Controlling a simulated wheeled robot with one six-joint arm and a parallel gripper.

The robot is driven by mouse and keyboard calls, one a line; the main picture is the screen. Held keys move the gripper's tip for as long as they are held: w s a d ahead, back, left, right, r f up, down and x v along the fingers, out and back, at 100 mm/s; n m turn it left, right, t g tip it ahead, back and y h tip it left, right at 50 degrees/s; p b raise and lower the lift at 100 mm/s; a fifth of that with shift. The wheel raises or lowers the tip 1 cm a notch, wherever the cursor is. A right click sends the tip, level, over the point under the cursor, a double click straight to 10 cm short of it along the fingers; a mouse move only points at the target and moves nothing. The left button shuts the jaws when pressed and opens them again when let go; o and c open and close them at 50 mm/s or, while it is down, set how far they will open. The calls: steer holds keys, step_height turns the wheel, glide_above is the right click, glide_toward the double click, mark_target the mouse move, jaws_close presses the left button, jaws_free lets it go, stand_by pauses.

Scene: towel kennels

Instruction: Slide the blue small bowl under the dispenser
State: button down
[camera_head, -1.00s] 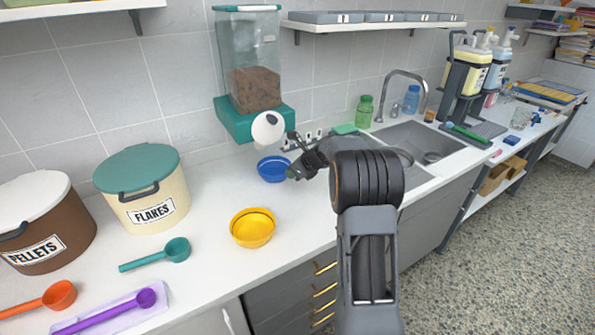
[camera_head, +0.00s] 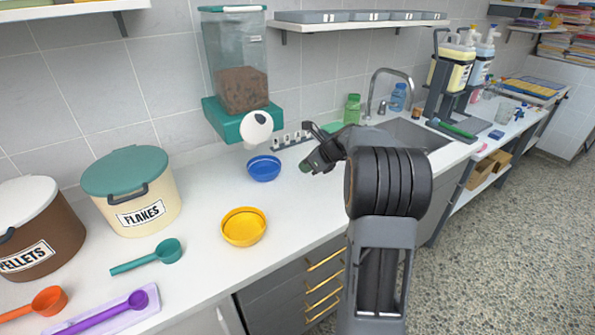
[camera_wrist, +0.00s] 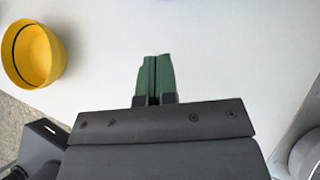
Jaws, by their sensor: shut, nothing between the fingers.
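The blue small bowl (camera_head: 264,169) stands upright on the counter near the wall. In the head view it lies below the white spout (camera_head: 257,127) of the teal dispenser (camera_head: 236,80), slightly to its right; whether it is exactly beneath the spout I cannot tell. My gripper (camera_head: 305,167) is to the right of the blue bowl, apart from it, low over the counter. In the wrist view its green fingers (camera_wrist: 154,78) are shut together with nothing between them. The blue bowl is not in the wrist view.
A yellow bowl (camera_head: 243,227) stands nearer the counter's front edge; it also shows in the wrist view (camera_wrist: 33,55). A flakes bin (camera_head: 132,190) and a teal scoop (camera_head: 150,256) are to the left. The sink (camera_head: 414,134) is to the right. Counter between bowls and gripper is clear.

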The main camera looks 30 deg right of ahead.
steer(key=shift+v, duration=1.4)
